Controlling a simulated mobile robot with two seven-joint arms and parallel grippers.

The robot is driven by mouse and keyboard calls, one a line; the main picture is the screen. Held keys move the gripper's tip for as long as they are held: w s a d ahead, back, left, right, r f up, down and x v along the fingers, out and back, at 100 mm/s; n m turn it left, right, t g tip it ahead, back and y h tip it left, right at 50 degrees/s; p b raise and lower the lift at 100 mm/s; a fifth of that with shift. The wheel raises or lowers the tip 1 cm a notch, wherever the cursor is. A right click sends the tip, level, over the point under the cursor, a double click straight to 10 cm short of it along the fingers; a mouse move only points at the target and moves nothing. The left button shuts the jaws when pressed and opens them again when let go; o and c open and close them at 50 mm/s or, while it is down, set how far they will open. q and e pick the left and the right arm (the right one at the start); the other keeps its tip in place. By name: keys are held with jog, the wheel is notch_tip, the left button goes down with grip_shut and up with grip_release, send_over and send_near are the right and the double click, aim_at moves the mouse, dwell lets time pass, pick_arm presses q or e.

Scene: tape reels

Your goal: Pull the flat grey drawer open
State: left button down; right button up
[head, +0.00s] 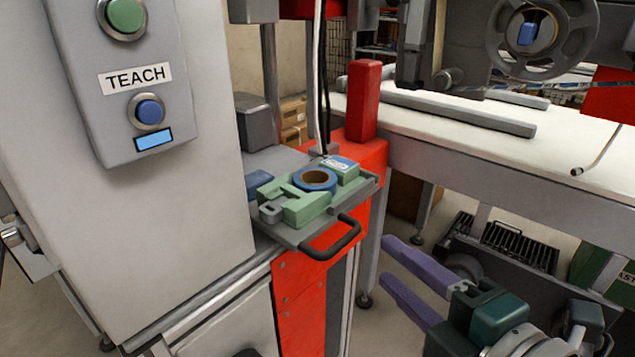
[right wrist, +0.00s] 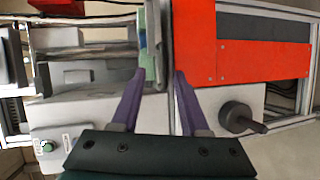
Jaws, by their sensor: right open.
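The flat grey drawer (head: 285,232) is a thin tray at the machine's front with a black bar handle (head: 332,240) on its near edge. On it lie a green fixture (head: 300,208) and a blue tape reel (head: 315,179) with a brown core. My right gripper (head: 388,262) has two purple fingers, open and empty, to the right of the handle and apart from it. In the right wrist view its fingertips (right wrist: 159,77) point toward a green edge (right wrist: 152,45) seen side-on. The handle is not clear there. My left gripper is not in view.
A grey cabinet with a TEACH panel (head: 135,75) stands at left. A red post (head: 364,100) rises behind the drawer. A pale bench (head: 480,140) runs along the right. A black knob (right wrist: 238,117) shows in the wrist view. Open floor lies before the drawer.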

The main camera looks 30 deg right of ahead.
jog(key=s, duration=0.3)
jog(key=shift+f, duration=0.25)
dwell(0.6)
jog(key=s+d+r+m+g+h+p, duration=0.1)
jog(key=d+r+m+g+p, duration=0.1)
jog(key=r+m+p, duration=0.4)
jog(key=d+r+m+g+h+p, duration=0.1)
jog(key=d+r+m+g+p, duration=0.15)
jog(key=r+p, duration=0.55)
jog(key=s+a+r+m+g+y+p, duration=0.3)
jog(key=s+a+r+m+g+p, duration=0.45)
jog(key=s+r+p, duration=0.4)
notch_tip(320, 180, up, 36)
jog(key=w+n+p, duration=0.1)
jog(key=p, duration=3.6)
jog(key=shift+d+p, duration=0.3)
